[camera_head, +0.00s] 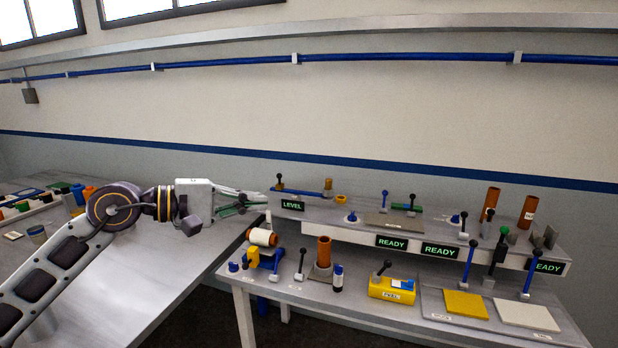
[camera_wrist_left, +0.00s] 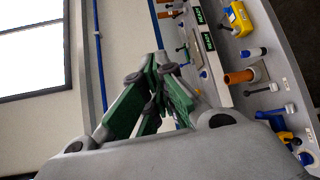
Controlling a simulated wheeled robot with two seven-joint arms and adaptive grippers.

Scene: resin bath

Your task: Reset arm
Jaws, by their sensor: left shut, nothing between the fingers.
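My left gripper (camera_head: 262,198) reaches in from the left in the head view, at the left end of the raised shelf (camera_head: 330,214). Its green-padded fingers also show in the left wrist view (camera_wrist_left: 158,88), with the tips together and nothing held between them. The gripper is near the green LEVEL sign (camera_head: 292,204), and whether it touches the shelf cannot be told. My right gripper is in neither view.
The right bench carries an orange-and-white spool (camera_head: 263,237), a brown cylinder (camera_head: 324,252), a yellow box (camera_head: 391,289) and a yellow plate (camera_head: 466,304). Several levers stand upright there. The left table (camera_head: 150,280) has bare room near my arm. A dark gap separates the tables.

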